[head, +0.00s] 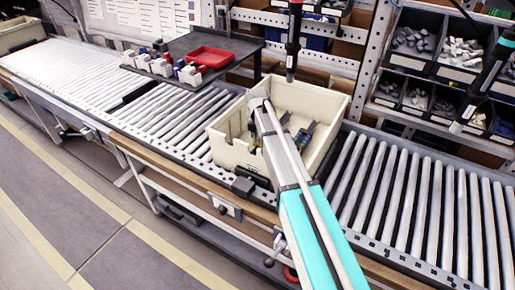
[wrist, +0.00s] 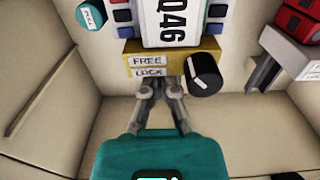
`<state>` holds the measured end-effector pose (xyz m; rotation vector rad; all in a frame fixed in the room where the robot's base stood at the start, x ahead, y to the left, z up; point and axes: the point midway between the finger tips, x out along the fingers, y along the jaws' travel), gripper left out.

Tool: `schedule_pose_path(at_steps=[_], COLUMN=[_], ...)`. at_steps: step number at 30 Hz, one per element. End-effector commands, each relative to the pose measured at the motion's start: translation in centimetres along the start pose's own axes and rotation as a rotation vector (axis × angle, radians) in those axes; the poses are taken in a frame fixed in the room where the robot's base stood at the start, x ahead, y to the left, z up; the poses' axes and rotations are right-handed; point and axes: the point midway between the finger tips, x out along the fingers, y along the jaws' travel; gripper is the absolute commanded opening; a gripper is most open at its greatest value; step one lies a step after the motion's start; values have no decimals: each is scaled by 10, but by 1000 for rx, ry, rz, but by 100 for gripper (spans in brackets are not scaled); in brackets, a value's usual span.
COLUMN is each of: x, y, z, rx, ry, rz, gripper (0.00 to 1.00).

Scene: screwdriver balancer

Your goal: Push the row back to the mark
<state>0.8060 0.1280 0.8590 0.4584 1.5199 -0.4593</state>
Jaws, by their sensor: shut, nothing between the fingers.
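My gripper (wrist: 160,88) is shut and empty in the wrist view, its fingertips at the lower edge of a yellow block (wrist: 205,62) labelled FREE and LOCK. I cannot tell whether they touch it. A black knob (wrist: 205,75) sits at the block's right. Above is a white plate (wrist: 167,22) marked Q46, with dark and blue pieces on either side. In the head view my arm reaches into a cream bin (head: 225,150), and it hides the gripper there. Small dark and green parts (head: 303,135) show inside the bin. I cannot make out a clear row or the mark.
Bin walls (wrist: 40,90) stand close around my gripper. A teal PULL disc (wrist: 91,16) and red parts (wrist: 298,22) show in the wrist view. A black screwdriver (head: 293,45) hangs over the bin. A dark shelf (head: 235,43) holds a red tray (head: 207,57). Rollers (head: 425,205) at right are clear.

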Motion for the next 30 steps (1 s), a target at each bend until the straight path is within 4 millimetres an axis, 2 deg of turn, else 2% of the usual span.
schedule_pose_path(at_steps=[30], x=[-1], y=[0], z=[-8], rx=[0], ry=[2], rz=[0], gripper=[0])
